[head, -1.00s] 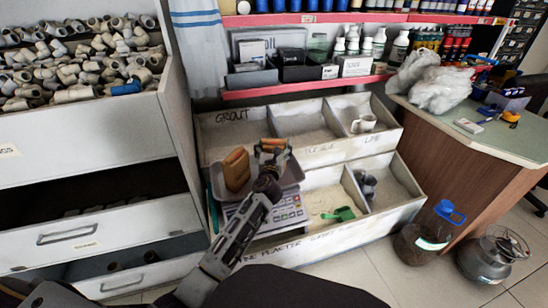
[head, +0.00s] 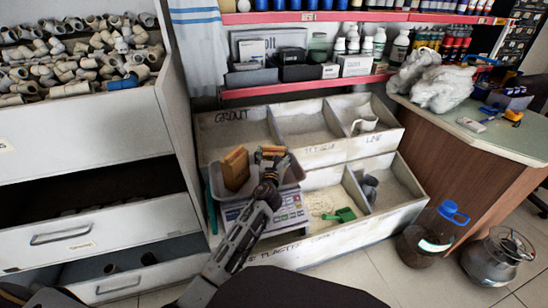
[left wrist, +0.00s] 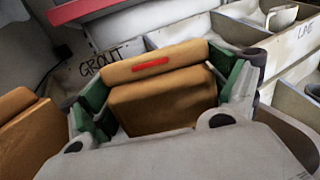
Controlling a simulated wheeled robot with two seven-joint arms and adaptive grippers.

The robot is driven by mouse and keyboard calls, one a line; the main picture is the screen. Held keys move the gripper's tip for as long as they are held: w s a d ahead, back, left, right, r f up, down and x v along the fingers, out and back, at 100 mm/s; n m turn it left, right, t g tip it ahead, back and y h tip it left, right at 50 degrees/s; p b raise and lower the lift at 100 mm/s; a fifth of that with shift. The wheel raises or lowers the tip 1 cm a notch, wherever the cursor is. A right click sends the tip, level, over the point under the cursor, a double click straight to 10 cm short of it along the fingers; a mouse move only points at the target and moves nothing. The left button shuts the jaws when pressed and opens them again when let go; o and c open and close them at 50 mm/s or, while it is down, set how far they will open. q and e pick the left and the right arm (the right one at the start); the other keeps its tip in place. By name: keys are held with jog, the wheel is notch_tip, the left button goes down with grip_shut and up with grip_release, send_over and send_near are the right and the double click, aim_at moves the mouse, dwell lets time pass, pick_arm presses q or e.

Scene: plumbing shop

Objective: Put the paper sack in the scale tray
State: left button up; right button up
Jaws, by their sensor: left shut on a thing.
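My left gripper (head: 272,154) is shut on a tan paper sack; the left wrist view shows this sack (left wrist: 160,98), with a red mark on its folded top, between the green-padded fingers. The gripper hides most of the sack in the head view. Sack and gripper are over the right part of the grey scale tray (head: 293,172); I cannot tell whether the sack touches the tray. A second brown sack (head: 235,169) stands in the tray's left part, beside the held one, and shows at the left edge of the wrist view (left wrist: 18,135). My right gripper is not in view.
The scale (head: 289,212) stands before open bins marked GROUT (head: 232,118) and LIME. A green scoop (head: 339,215) and a grey cup lie in the lower bins. A drawer cabinet (head: 80,150) flanks the left; a counter (head: 515,138) stands right.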

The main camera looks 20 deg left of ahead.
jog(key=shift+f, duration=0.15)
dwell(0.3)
pick_arm(q)
jog(key=o, duration=1.6)
jog(key=shift+f, duration=0.1)
jog(key=shift+c, duration=0.2)
jog(key=s+p, duration=0.1)
jog(key=s, duration=0.2)
jog(key=s+d+p, duration=0.1)
jog(key=s, duration=0.3)
jog(key=s+d, duration=0.1)
jog(key=s, duration=0.2)
jog(key=shift+s+d+p, duration=0.1)
jog(key=shift+s+p, duration=0.25)
jog(key=shift+p, duration=0.05)
jog(key=shift+s, duration=0.25)
jog(key=shift+s+d, duration=0.1)
jog(key=shift+s, duration=0.2)
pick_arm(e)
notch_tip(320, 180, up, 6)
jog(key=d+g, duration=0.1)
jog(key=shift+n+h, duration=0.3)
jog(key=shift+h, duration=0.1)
